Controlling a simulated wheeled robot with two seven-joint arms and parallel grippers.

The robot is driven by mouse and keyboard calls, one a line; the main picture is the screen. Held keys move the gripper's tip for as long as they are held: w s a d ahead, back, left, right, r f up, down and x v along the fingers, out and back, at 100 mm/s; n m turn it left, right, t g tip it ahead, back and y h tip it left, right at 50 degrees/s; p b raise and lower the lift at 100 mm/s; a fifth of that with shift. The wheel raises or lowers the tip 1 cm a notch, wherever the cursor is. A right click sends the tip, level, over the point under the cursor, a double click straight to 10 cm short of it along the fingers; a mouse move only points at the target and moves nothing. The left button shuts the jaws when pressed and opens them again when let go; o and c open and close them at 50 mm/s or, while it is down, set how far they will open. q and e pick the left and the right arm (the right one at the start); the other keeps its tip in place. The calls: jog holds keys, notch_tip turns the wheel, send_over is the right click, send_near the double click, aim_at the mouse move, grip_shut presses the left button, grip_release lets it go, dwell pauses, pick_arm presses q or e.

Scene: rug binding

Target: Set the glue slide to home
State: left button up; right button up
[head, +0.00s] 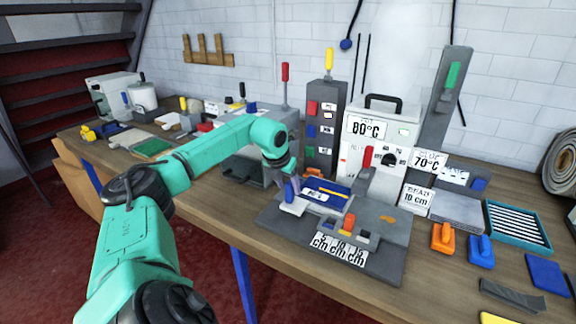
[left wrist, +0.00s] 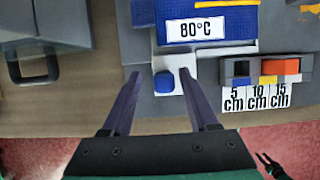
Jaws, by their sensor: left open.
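My left gripper (head: 290,192) is open over the near left side of the grey bench fixture (head: 385,262). In the left wrist view its two dark fingers (left wrist: 160,100) stand apart, with a small blue knob (left wrist: 164,82) on a pale plate (left wrist: 172,62) between and beyond the tips. I see no contact with the knob. The pale plate also shows in the head view (head: 293,209), partly under the gripper. Beside it is a slot with an orange block (left wrist: 281,67) above the 5, 10 and 15 cm labels (left wrist: 257,97). No part is legibly marked as the glue slide.
A white box marked 80°C (head: 384,128), a sign marked 70°C (head: 425,161) and a grey post with a green handle (head: 452,76) stand behind. Orange (head: 442,238) and blue (head: 480,252) tools lie right. A small dark pronged shape (left wrist: 270,165) is unclear.

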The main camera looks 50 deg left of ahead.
pick_arm(q)
jog(key=v, duration=1.3)
jog(key=shift+s+r+b, duration=0.3)
jog(key=shift+b, duration=0.05)
jog(key=shift+f, duration=0.1)
